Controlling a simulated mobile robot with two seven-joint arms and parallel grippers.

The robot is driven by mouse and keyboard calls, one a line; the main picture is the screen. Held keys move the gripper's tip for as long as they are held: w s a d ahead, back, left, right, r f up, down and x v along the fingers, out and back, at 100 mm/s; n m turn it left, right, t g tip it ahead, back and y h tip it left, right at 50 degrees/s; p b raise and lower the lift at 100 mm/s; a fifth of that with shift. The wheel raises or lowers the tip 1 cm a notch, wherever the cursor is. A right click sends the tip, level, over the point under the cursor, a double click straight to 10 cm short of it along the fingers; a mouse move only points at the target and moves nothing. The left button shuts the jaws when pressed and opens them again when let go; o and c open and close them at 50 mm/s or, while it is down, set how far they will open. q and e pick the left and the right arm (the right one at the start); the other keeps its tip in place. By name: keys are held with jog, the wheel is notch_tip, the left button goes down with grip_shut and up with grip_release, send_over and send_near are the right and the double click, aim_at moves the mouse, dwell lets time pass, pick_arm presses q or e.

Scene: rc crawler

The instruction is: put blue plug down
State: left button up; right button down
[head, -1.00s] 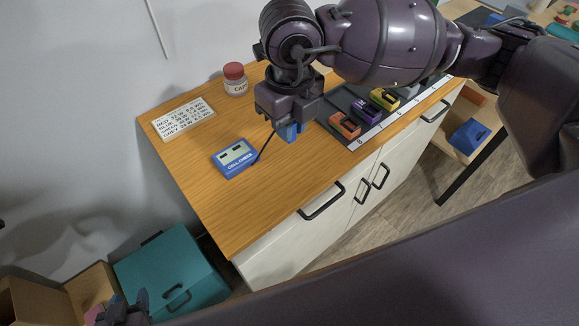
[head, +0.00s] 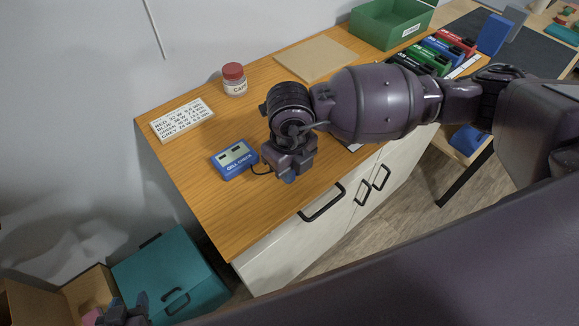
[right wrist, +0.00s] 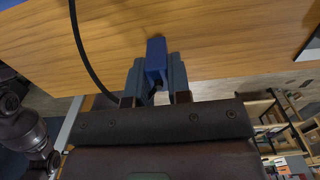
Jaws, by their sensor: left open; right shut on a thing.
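The blue plug (right wrist: 156,58) is between the fingers of my right gripper (right wrist: 156,84) in the right wrist view, which is shut on it. A dark cable hangs beside it there. In the head view, my right gripper (head: 288,178) is near the front edge of the wooden worktop (head: 205,195), and little of the plug shows below it. The cable runs from the gripper to the blue cell checker (head: 234,160), to the left. Whether the plug touches the worktop I cannot tell. My left gripper (head: 135,308) is open at the bottom left, beside a teal box, partly cut off.
A red-capped jar (head: 234,80) and a white label card (head: 182,118) lie behind the checker. A wooden board (head: 315,57), a green bin (head: 391,22) and several coloured packs stand farther back. The teal box (head: 172,275) is below left. The worktop's front left is clear.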

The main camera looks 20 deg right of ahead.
jog(key=shift+f, duration=0.15)
jog(key=c, duration=1.1)
grip_release()
jog(key=shift+o, duration=0.2)
notch_tip(320, 180, up, 12)
jog(key=shift+p, duration=0.4)
